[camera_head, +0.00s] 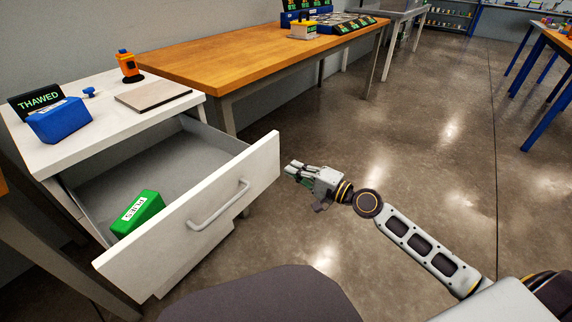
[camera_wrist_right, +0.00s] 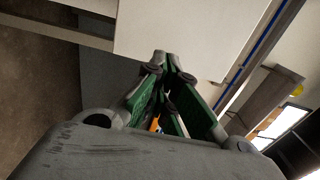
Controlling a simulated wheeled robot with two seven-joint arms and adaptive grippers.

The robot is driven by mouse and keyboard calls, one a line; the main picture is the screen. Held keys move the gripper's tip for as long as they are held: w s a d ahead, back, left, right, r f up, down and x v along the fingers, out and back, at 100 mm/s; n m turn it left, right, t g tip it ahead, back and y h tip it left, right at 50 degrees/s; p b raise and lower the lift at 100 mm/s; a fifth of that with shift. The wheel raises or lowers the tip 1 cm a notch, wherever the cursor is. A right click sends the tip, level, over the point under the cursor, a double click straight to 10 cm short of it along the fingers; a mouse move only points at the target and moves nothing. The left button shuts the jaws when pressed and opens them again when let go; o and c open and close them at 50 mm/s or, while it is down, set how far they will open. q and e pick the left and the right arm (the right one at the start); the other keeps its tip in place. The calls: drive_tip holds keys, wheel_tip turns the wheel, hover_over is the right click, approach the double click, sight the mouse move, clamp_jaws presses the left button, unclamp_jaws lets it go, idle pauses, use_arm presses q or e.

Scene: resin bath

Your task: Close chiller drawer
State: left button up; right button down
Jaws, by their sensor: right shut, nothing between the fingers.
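The chiller drawer (camera_head: 188,226) is pulled out of the white cabinet, with its white front panel and a curved grey handle (camera_head: 218,206). A green box (camera_head: 137,214) with a white label lies inside it at the left. My right gripper (camera_head: 290,171) is shut and empty, just to the right of the drawer front's right end. I cannot tell whether it touches the panel. In the right wrist view the shut fingers (camera_wrist_right: 172,72) overlap a pale white panel (camera_wrist_right: 185,30). My left gripper is not in view.
On the white cabinet top (camera_head: 80,140) are a THAWED sign (camera_head: 37,100), a blue box (camera_head: 60,121), an orange device (camera_head: 129,66) and a flat board (camera_head: 152,95). A wooden table (camera_head: 240,65) stands behind.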

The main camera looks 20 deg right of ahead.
sight(278, 161)
drive_tip(key=shift+x, duration=0.85)
drive_tip(key=shift+w+a+p, duration=0.25)
drive_tip(key=shift+w+p, duration=0.1)
drive_tip(key=shift+w+a, duration=0.2)
drive_tip(key=shift+w, duration=0.05)
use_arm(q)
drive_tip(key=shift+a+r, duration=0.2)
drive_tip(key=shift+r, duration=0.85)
use_arm(e)
drive_tip(key=shift+w, duration=0.1)
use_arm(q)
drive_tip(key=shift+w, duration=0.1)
use_arm(e)
drive_tip(key=shift+a, duration=0.1)
drive_tip(key=shift+w, duration=0.1)
